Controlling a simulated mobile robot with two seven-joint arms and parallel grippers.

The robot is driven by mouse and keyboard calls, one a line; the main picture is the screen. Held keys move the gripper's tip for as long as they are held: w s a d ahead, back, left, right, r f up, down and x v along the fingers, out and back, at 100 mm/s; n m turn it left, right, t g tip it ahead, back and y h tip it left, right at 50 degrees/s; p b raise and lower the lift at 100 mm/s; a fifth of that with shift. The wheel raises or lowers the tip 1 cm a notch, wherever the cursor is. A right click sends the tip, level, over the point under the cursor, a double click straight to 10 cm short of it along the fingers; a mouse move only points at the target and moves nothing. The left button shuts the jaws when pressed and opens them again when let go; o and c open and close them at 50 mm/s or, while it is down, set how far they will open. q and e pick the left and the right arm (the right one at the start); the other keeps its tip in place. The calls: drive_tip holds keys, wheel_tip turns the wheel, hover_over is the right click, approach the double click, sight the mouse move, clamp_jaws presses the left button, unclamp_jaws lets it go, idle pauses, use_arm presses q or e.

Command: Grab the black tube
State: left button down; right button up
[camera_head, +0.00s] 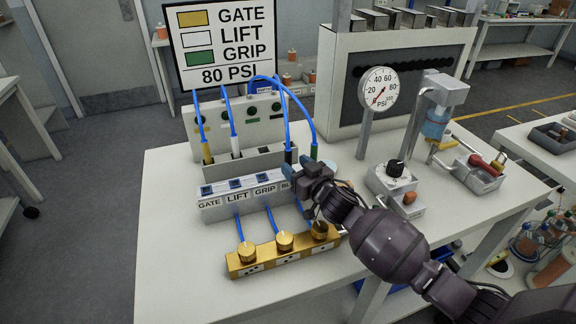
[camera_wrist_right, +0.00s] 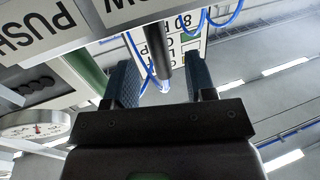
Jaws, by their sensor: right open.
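The black tube (camera_head: 288,156) stands in the back row of connectors, with a blue hose rising from it. Beside it are a yellow (camera_head: 207,152), a white (camera_head: 235,145) and a green (camera_head: 314,151) connector. My right gripper (camera_head: 300,178) is just in front of the black tube and partly covers its lower end. In the right wrist view the black tube (camera_wrist_right: 157,50) shows between the two open fingers of the right gripper (camera_wrist_right: 160,85), with a gap on both sides. I cannot tell whether it is fully within their reach. My left gripper is out of view.
A labelled block (camera_head: 237,202) with GATE, LIFT and GRIP stands in front, and a gold manifold (camera_head: 283,252) with knobs lies nearer. A pressure gauge (camera_head: 377,88) and regulator (camera_head: 395,180) stand to the right. The sign (camera_head: 222,45) stands behind. The table's left part is clear.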

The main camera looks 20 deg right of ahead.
sight(290, 160)
drive_tip(key=shift+x, duration=2.9)
clamp_jaws()
drive_tip(key=shift+r, duration=0.1)
